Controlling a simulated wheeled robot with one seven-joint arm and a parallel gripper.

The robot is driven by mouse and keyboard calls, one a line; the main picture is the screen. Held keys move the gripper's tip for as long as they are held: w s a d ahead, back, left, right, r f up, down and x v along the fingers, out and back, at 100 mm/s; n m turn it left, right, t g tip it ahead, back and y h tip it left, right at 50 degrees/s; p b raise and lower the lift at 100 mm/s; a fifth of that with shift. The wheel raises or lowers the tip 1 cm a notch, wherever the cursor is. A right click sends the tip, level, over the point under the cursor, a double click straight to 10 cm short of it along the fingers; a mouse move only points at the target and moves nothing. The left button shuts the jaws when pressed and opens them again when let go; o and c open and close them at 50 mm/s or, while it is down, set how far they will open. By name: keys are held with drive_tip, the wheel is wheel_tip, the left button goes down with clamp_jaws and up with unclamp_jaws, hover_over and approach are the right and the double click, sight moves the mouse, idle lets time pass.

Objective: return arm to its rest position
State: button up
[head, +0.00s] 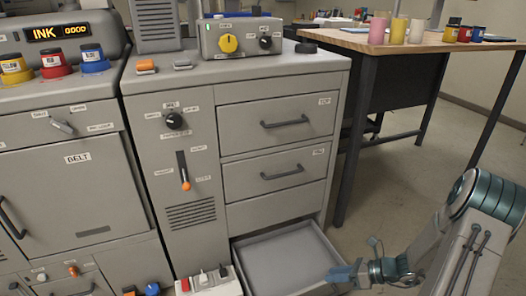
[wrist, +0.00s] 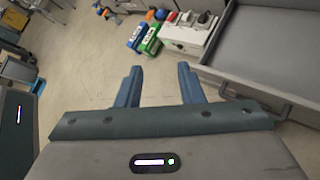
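My gripper (wrist: 160,88) shows in the wrist view with its two blue fingers apart and nothing between them. In the head view my gripper (head: 347,272) is at the lower right, low down by the front right corner of an open bottom drawer (head: 285,258). The drawer is pulled out and looks empty. It also fills the upper right of the wrist view (wrist: 262,45). I cannot tell whether the gripper touches the drawer.
The grey machine cabinet (head: 205,240) stands left of my arm, its upper drawers (head: 278,122) shut. A wooden table (head: 400,42) with cups and ink pots is at the back right. Floor (head: 385,200) right of the cabinet is clear.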

drive_tip(key=s+a+r+n+h+p, duration=0.2)
drive_tip(key=s+r+n+h+p, duration=0.2)
drive_tip(key=r+n, duration=0.5)
drive_tip(key=s+a+r+n+h+p, duration=0.2)
drive_tip(key=s+r+n+h+p, duration=0.2)
drive_tip(key=r, duration=1.6)
drive_tip(key=s+a+r+n+g+h+p, duration=0.1)
drive_tip(key=s+a+r+n+h+p, duration=0.2)
drive_tip(key=s+r+n+p, duration=0.5)
wheel_tip(320, 180, up, 6)
drive_tip(key=n, duration=0.6)
drive_tip(key=shift+s+r+h+p, duration=0.25)
drive_tip(key=shift+s+h+p, duration=0.05)
drive_tip(key=shift+h, duration=0.1)
